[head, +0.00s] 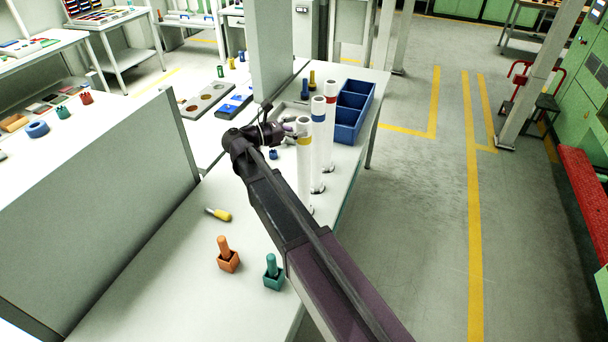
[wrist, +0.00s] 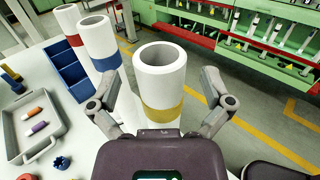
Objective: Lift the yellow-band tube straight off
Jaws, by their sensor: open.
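The yellow-band tube (head: 304,175) is a white upright tube with an open top, nearest of three in a row on the table. Its yellow band (wrist: 162,113) is near the top in the wrist view. My gripper (wrist: 161,92) is open, with one finger on each side of this tube and visible gaps between fingers and wall. In the head view my gripper (head: 288,131) is beside the tube's upper part, at about band height. The tube's lower part is hidden in the wrist view.
A blue-band tube (head: 318,150) and a red-band tube (head: 330,125) stand just behind. A divided blue bin (head: 348,131) is at the table's far right edge. A grey partition (head: 125,205) is left. A yellow-handled tool (head: 222,215), orange peg (head: 227,257) and teal peg (head: 273,275) are nearer.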

